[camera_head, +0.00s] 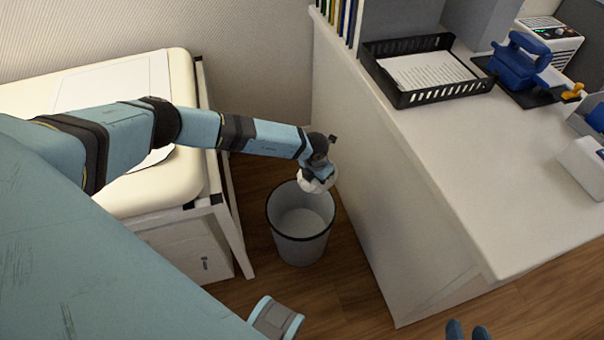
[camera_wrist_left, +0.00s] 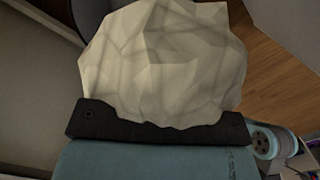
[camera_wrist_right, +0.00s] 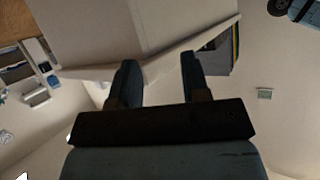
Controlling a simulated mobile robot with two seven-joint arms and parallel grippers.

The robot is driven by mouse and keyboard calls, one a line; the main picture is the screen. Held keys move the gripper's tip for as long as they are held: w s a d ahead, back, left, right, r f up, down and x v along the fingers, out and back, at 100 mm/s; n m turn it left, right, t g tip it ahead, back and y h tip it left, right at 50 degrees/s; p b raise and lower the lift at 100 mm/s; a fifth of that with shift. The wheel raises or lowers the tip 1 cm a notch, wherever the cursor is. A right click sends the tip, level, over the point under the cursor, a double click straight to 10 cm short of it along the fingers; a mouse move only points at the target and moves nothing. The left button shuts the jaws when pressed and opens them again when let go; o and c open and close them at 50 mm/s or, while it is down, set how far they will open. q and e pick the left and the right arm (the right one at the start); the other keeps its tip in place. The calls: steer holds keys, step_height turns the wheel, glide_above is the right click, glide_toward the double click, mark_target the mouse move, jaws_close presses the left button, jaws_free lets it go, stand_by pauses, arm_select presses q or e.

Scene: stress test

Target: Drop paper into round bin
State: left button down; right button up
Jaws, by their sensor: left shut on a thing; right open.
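A crumpled white paper ball (camera_head: 317,180) is held by my left gripper (camera_head: 318,171) above the far rim of the round bin. It fills much of the left wrist view (camera_wrist_left: 165,65) and hides the fingertips there. The round bin (camera_head: 300,248) is grey with a dark rim and stands upright on the floor between the bed and the desk. Its inside looks empty. My right gripper (camera_head: 467,329) is at the bottom edge of the head view. In the right wrist view its two fingers (camera_wrist_right: 157,85) are apart with nothing between them.
A cream-topped bed (camera_head: 195,150) with a white sheet on it stands left of the bin. A white desk (camera_head: 450,150) stands to the right, carrying a black paper tray (camera_head: 445,97) and a blue device (camera_head: 520,62). Wooden floor (camera_head: 345,290) is clear in front of the bin.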

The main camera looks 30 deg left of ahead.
arm_select(q)
steer(key=s+a+f+n+b, duration=0.1)
steer(key=a+f+n+b, duration=0.2)
steer(key=f+n, duration=0.3)
steer(key=a+f+n+y+b, duration=0.1)
steer(key=a+f+n+b, duration=0.2)
steer(key=f+n, duration=0.4)
step_height(320, 180, down, 4)
steer(key=shift+s+a+f+n+g+b, duration=0.1)
steer(key=shift+s+a+n+g+b, duration=0.25)
steer(key=shift+b, duration=0.5)
arm_select(e)
steer(key=w+a+r+t+y, duration=0.1)
steer(key=a+r+t+y, duration=0.1)
steer(key=r, duration=0.4)
steer(key=w+a+r+t+y, duration=0.1)
steer(key=a+r+t+y, duration=0.1)
steer(key=r, duration=0.4)
steer(key=shift+a+t+y, duration=0.4)
steer(key=shift+a+t, duration=0.2)
steer(key=shift+t, duration=0.5)
arm_select(q)
steer(key=c, duration=1)
jaws_free()
steer(key=shift+c, duration=0.2)
